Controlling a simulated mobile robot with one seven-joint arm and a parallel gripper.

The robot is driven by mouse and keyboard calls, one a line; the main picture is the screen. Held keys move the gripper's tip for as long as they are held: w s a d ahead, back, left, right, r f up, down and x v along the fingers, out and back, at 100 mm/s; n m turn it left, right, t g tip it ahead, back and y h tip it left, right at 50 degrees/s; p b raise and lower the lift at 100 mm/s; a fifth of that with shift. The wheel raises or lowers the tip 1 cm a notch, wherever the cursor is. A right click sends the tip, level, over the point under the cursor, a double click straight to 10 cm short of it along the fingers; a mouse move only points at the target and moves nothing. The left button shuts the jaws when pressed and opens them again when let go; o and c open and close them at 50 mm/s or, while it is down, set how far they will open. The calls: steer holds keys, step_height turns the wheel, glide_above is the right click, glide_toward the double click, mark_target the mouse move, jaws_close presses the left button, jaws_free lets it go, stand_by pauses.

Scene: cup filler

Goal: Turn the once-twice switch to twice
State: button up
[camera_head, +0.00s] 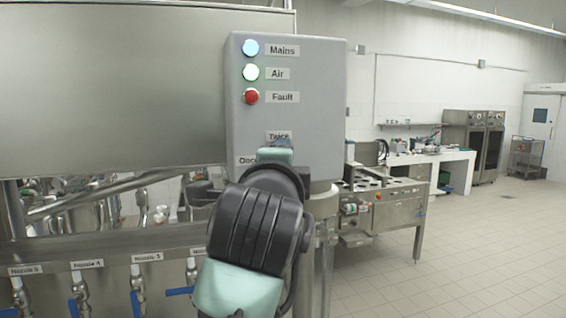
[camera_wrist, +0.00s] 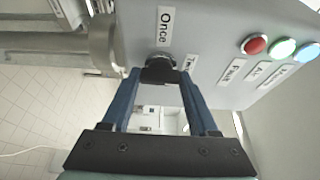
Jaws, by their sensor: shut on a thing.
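The grey control box (camera_head: 318,110) carries the once-twice switch low on its front. In the wrist view the switch is a black knob (camera_wrist: 160,60) beside the "Once" label (camera_wrist: 165,27) and the partly covered "Twice" label (camera_wrist: 188,64). My gripper (camera_wrist: 160,76) has its two blue fingers on either side of the knob and is shut on it. Which label the knob points at cannot be told. In the head view my wrist hides the knob; the "Twice" label (camera_head: 278,135) shows above it and part of "Once" (camera_head: 246,160) to its left.
Above the switch are a blue Mains lamp (camera_head: 251,48), a green-white Air lamp (camera_head: 251,72) and a red Fault button (camera_head: 251,96). Labelled nozzles with blue-handled valves (camera_head: 138,285) line the lower left. A steel table (camera_head: 395,212) stands behind; the right floor is clear.

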steer(key=o, duration=1.4)
steer(key=shift+s, duration=0.1)
steer(key=s+b, duration=0.2)
steer(key=s, duration=0.2)
steer(key=s+b, duration=0.2)
steer(key=s, duration=0.2)
steer(key=s+a+b, duration=0.1)
steer(key=s+b, duration=0.1)
steer(key=s, duration=0.2)
steer(key=shift+s+b, duration=0.3)
steer(key=shift+s, duration=0.1)
